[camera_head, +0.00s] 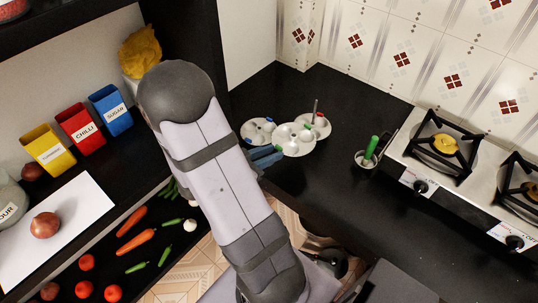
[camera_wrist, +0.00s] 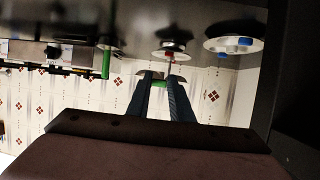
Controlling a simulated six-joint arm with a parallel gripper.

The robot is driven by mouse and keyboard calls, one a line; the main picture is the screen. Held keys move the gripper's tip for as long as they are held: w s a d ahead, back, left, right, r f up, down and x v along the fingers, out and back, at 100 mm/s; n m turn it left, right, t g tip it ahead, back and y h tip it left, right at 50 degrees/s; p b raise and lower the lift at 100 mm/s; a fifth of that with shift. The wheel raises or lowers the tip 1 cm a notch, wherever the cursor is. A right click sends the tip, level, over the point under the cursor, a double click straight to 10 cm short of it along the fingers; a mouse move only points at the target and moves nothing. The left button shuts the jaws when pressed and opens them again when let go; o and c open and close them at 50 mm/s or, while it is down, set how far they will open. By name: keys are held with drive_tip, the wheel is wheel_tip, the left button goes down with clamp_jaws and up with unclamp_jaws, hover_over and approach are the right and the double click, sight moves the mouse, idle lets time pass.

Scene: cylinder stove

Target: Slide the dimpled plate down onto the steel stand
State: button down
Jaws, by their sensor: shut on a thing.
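My gripper (camera_head: 268,157) is shut on the edge of a round, pale dimpled plate (camera_head: 294,142) with a green tab at the grip. In the wrist view my gripper (camera_wrist: 159,86) has both fingers close together at the plate's green tab (camera_wrist: 160,82), and the plate shows nearly edge-on. The steel stand's upright rod (camera_head: 315,106) rises from a lower plate with red tabs (camera_head: 321,126), just right of and behind the held plate. The held plate overlaps that plate in the picture; its height above it is hard to judge. The stand's base is hidden.
Another dimpled plate (camera_head: 258,126) with blue tabs lies on the black counter to the left. The tiled wall is behind. The counter in front of the cup is clear.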

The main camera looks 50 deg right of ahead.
drive_tip(key=s+d+r+m+g+p, duration=0.2)
drive_tip(key=s+d+r+g+p, duration=0.1)
drive_tip(key=s+d+r+p, duration=0.3)
wheel_tip(320, 180, up, 5)
drive_tip(key=n+t+p, duration=0.1)
drive_tip(key=t+p, duration=0.1)
drive_tip(key=p, duration=0.3)
hover_over(295, 130)
drive_tip(key=d, duration=0.3)
drive_tip(key=shift+w+a+f+n+t, duration=0.1)
drive_tip(key=shift+w+n+t, duration=0.2)
drive_tip(key=shift+w, duration=0.2)
drive_tip(key=shift+w+a+f+n+t, duration=0.1)
drive_tip(key=shift+w+n+t, duration=0.15)
drive_tip(key=shift+w, duration=0.2)
drive_tip(key=shift+r, duration=0.1)
drive_tip(key=shift+f+b, duration=5.4)
drive_tip(key=shift+f, duration=2.25)
drive_tip(key=shift+f, duration=0.4)
